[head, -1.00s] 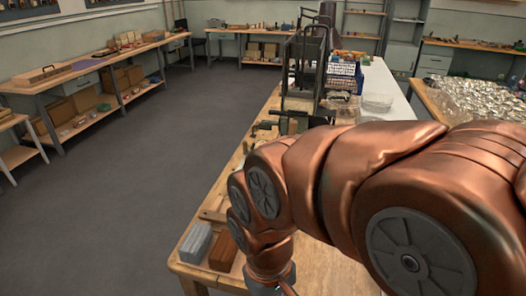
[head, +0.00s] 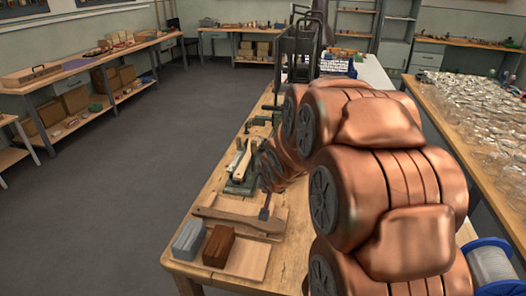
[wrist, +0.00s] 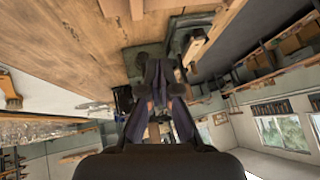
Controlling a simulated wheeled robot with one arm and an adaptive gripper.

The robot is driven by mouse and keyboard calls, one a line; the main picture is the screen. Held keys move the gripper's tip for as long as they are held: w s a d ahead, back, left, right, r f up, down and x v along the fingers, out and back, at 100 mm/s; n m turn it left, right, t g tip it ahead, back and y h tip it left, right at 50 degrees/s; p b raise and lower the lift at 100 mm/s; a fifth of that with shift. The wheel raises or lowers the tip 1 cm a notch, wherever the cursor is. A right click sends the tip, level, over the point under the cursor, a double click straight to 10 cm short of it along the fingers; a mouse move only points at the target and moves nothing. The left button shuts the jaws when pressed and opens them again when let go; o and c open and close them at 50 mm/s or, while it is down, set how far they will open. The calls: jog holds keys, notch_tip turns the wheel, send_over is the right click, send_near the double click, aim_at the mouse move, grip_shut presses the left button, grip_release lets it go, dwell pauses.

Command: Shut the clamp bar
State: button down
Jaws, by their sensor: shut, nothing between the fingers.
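A dark green clamp fixture (head: 240,186) stands on the bench just left of my arm in the head view. A pale bar-like piece (head: 243,160) rises at a tilt over it; I cannot tell for certain whether this is the clamp bar. In the wrist view, which is upside down, a green block (wrist: 188,40) and a pale wooden strip (wrist: 212,32) show just beyond and right of the fingertips. My gripper (wrist: 152,62) is shut and empty, close to the fixture; contact cannot be told.
A dark frame (head: 300,50) stands farther back. The floor at left is clear.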

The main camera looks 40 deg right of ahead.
aim_at(254, 157)
jog(key=w+d+m+t+y+b, duration=0.1)
jog(key=w+d+m+t, duration=0.2)
jog(key=d+m+t, duration=0.2)
jog(key=w+d+f+m+t+y+b, duration=0.1)
jog(key=w+d+m+t, duration=0.2)
jog(key=d+t, duration=0.3)
jog(key=d+m, duration=0.1)
jog(key=d, duration=0.2)
jog(key=shift+w+d+f+m, duration=0.25)
jog(key=shift+w+m, duration=0.1)
jog(key=shift+m, duration=0.05)
jog(key=shift+w, duration=0.1)
jog(key=w+a+p, duration=0.2)
jog(key=w+p, duration=0.1)
jog(key=w, duration=0.9)
jog(key=shift+w+r, duration=0.15)
jog(key=shift+w, duration=0.25)
jog(key=shift+a+r, duration=0.1)
jog(key=shift+a, duration=0.05)
